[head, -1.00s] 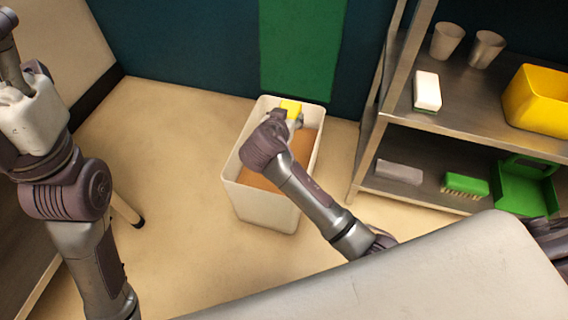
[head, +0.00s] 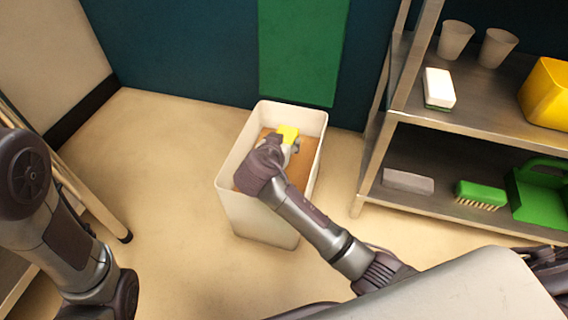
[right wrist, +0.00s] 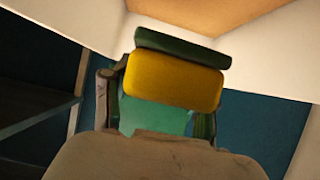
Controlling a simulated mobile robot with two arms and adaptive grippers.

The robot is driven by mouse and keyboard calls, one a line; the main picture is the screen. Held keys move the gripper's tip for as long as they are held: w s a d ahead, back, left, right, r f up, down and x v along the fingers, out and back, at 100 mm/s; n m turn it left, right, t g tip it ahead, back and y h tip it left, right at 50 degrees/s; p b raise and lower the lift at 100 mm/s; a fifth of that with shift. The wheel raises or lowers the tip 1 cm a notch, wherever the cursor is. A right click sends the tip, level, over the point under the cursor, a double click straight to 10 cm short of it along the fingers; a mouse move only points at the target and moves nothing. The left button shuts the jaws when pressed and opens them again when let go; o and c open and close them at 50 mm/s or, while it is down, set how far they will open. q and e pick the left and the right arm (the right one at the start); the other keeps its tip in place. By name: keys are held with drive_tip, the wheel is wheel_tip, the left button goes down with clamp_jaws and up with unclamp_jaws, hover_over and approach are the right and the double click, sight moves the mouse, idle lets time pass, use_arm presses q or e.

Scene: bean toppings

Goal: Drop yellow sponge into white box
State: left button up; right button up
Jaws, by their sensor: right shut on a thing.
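The yellow sponge (head: 288,133) is held by my right gripper (head: 287,145), within the outline of the white box's opening in the head view. In the right wrist view, the sponge (right wrist: 172,80) is yellow with a dark green layer on its far side, clamped between the fingers of my right gripper (right wrist: 160,95). The white box (head: 255,210) stands on the floor with an open top and a brown bottom. Its pale walls (right wrist: 75,22) show beyond the sponge. How deep the sponge sits relative to the rim is unclear. My left gripper is out of view.
A metal shelf unit (head: 480,110) stands right of the box, holding cups, a white-and-green sponge (head: 438,88), a yellow bin (head: 548,95), a grey block (head: 408,181), a green brush (head: 480,194) and a green dustpan (head: 540,190). Open floor (head: 150,160) lies left of the box.

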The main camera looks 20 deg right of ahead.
drive_tip(key=o, duration=1.1)
drive_tip(key=shift+o, duration=0.2)
wheel_tip(320, 180, up, 10)
